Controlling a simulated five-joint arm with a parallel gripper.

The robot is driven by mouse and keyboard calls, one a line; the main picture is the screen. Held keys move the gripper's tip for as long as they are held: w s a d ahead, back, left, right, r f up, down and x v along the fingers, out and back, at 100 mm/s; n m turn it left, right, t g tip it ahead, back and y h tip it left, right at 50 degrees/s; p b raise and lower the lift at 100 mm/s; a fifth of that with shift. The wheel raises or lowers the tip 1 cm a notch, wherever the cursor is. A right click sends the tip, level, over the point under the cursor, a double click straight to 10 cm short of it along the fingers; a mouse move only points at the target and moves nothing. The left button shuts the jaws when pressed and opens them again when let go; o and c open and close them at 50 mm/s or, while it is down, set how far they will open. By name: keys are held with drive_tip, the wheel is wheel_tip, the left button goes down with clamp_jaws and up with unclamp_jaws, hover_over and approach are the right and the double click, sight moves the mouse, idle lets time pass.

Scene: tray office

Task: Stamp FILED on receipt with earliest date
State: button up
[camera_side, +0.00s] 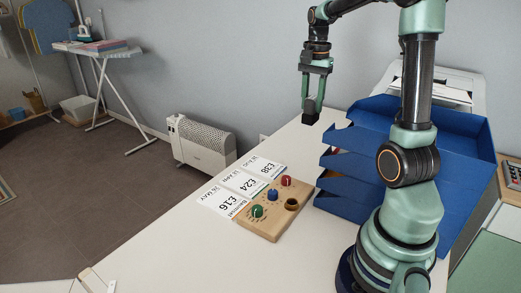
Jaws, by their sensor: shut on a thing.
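My gripper (313,94) hangs above the table, left of the blue trays, shut on a dark stamp (311,115) held in the air. Three white receipts lie side by side on the table: the £38 receipt (259,170), the £24 receipt (240,184) and the £16 receipt (220,202). Their dates are small; the months look like AUG, APR and MAY in that order, but the days are unclear. A wooden stamp holder (272,222) lies against them with red (286,181), blue (272,195) and green (257,211) stamps and one empty hole.
Stacked blue trays (350,150) stand close to the right of my gripper, with a printer (462,84) behind. A calculator (512,173) is at the far right. The white table (200,255) is clear at the front left. A heater (203,143) stands on the floor.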

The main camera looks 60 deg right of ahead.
drive_tip(key=shift+w+a+f, duration=2.25)
drive_tip(key=shift+w+f, duration=0.4)
drive_tip(key=shift+f, duration=0.4)
drive_tip(key=shift+w+a+f, duration=2.25)
drive_tip(key=shift+w+f, duration=0.35)
drive_tip(key=shift+f, duration=0.4)
drive_tip(key=shift+w+a+f, duration=2.25)
drive_tip(key=shift+w+f, duration=0.4)
drive_tip(key=shift+f, duration=0.4)
drive_tip(key=shift+f, duration=0.55)
wheel_tip(320, 180, up, 7)
drive_tip(key=shift+d+r, duration=0.1)
